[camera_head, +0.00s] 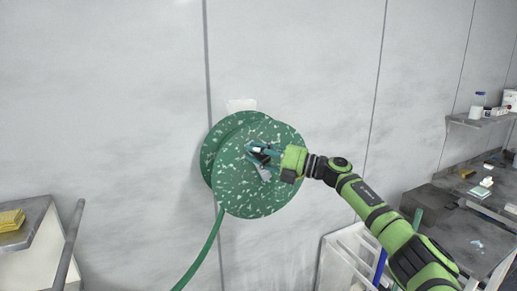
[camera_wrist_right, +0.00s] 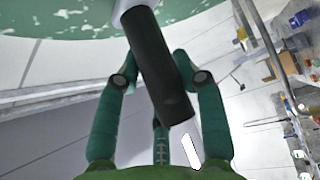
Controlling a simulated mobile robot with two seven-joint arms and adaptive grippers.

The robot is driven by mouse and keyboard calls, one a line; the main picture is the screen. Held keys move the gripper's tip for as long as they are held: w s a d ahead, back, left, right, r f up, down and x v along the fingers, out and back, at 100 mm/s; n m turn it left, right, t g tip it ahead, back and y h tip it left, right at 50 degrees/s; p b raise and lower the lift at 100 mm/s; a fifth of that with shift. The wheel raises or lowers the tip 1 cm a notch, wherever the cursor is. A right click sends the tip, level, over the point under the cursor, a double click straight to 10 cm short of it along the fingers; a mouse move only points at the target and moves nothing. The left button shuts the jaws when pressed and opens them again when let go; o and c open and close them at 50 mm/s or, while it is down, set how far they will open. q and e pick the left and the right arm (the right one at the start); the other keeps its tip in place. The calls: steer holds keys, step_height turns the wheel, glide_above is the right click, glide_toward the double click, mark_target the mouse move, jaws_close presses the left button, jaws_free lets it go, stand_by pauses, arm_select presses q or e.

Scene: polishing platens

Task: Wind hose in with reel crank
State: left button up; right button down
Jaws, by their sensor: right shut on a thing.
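The hose reel (camera_head: 250,195) is a green, white-speckled drum with two round flanges, mounted on the wall in the middle of the head view. The green hose (camera_head: 207,248) hangs from its lower left side and runs down out of view. My right gripper (camera_head: 262,158) is in front of the reel's near face. It is shut on the crank handle, a dark cylinder (camera_wrist_right: 156,62) between its teal fingers in the wrist view, with a pale crank end at the top. The fingers largely hide the handle in the head view. My left gripper is not in view.
A grey bench (camera_head: 478,215) with small items stands at the right, below a wall shelf (camera_head: 480,121) with bottles. A white rack (camera_head: 345,258) stands under my right arm. A cabinet with a yellow block (camera_head: 11,220) is at the left. The wall around the reel is clear.

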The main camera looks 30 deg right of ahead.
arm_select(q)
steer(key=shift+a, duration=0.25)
arm_select(e)
steer(key=shift+d+f, duration=0.1)
steer(key=shift+f, duration=0.5)
steer(key=c, duration=0.7)
jaws_free()
steer(key=shift+c, duration=0.2)
steer(key=shift+s+r, duration=0.15)
steer(key=shift+d, duration=0.15)
steer(key=shift+s+d, duration=0.3)
steer(key=shift+d, duration=0.15)
steer(key=v, duration=1)
steer(key=shift+s, duration=0.4)
steer(key=shift+d+r, duration=0.1)
steer(key=shift+d, duration=0.05)
